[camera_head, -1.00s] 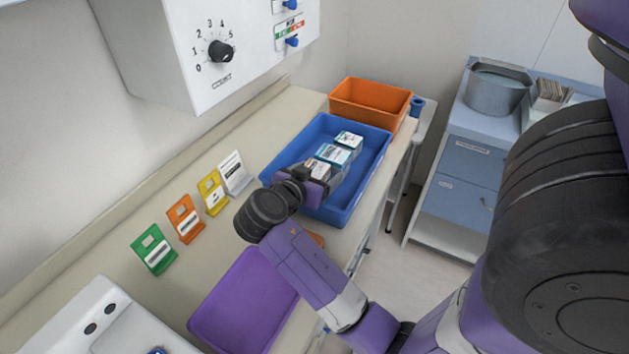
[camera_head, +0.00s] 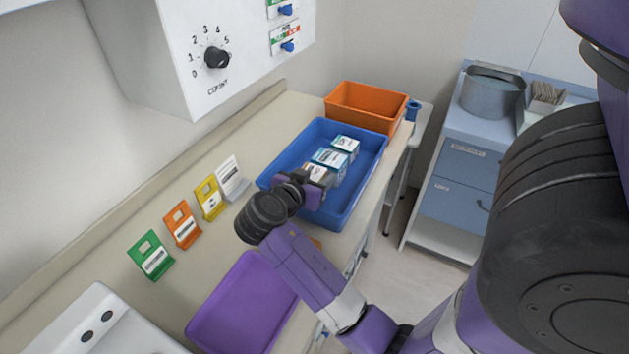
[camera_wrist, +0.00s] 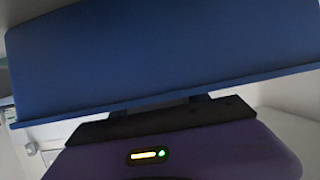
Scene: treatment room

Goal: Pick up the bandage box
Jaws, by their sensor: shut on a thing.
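The blue tray (camera_head: 357,205) on the counter holds a row of small boxes. The nearest box (camera_head: 316,172), white with an orange-brown label, is at my gripper (camera_head: 308,184). I cannot read which label says bandage. In the wrist view a blue surface (camera_wrist: 165,60), apparently the tray's wall, fills most of the picture and hides the fingertips and box.
An orange bin (camera_head: 366,106) stands behind the tray. A purple tray (camera_head: 240,305) lies nearer on the counter. Green (camera_head: 150,256), orange (camera_head: 182,225), yellow (camera_head: 209,199) and white (camera_head: 229,177) label stands line the left. A white dial cabinet (camera_head: 200,60) overhangs the counter.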

